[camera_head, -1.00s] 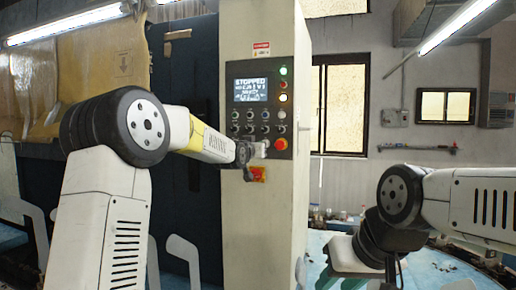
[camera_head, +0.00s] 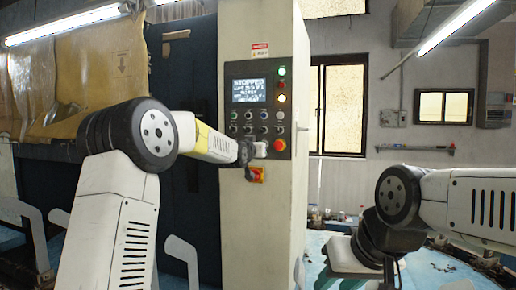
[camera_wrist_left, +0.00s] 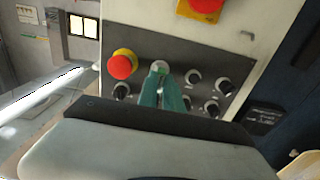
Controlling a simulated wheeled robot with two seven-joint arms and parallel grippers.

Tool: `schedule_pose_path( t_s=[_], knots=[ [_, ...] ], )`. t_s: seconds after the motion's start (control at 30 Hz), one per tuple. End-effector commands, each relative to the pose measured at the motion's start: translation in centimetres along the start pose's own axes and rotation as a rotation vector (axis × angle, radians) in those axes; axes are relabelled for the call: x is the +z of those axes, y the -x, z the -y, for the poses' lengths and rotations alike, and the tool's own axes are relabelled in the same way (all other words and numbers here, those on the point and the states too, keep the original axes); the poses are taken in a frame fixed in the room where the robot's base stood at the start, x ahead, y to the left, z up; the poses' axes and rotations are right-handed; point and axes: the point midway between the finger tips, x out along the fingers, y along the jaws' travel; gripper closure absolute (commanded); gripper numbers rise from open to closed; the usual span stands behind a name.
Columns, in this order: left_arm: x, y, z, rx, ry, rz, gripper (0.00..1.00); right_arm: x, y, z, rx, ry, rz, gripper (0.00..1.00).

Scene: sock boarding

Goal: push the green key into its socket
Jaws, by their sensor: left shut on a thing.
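My left gripper (camera_head: 258,150) is at the lower right of the control panel (camera_head: 235,142), beside the red mushroom button (camera_head: 280,145). In the left wrist view it comes up from below and is shut on the green key (camera_wrist_left: 161,94). The key points at a pale round socket (camera_wrist_left: 159,66) in the panel, right of the red button (camera_wrist_left: 122,65). The key's far end is at the socket or just before it; I cannot tell how deep it is. In the head view my gripper hides the key and socket.
Several dark knobs (camera_wrist_left: 194,77) surround the socket closely. A red switch on a yellow plate (camera_head: 257,174) sits below the panel. A lit screen (camera_head: 249,90) and indicator lamps (camera_head: 281,98) are above. A blue-topped table (camera_head: 425,272) stands at the right.

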Motion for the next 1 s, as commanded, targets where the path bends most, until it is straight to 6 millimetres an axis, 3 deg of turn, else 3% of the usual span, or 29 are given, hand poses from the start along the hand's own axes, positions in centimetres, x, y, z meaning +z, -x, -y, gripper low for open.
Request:
schedule_pose_path(
  t_s=[0.23,0.3,0.4,0.77,1.0],
  knots=[
    [0.0,-0.6,0.0,0.000,0.000,0.001,1.00,0.0,0.0,0.0,0.000,0.000,0.000,0.64],
    [0.0,-0.6,0.0,0.000,0.000,0.000,0.80,0.0,0.0,0.0,0.000,0.000,0.000,0.64],
    [0.0,-0.6,0.0,0.000,0.000,0.000,0.65,0.0,0.0,0.0,0.000,0.000,0.000,0.64],
    [-0.1,-0.1,0.0,0.000,0.000,0.000,0.65,0.0,0.0,0.0,0.000,0.000,0.000,0.64],
    [-0.1,3.7,0.1,-0.001,-0.001,-0.001,0.65,0.0,0.0,0.0,0.000,0.000,0.000,0.64]
  ],
)
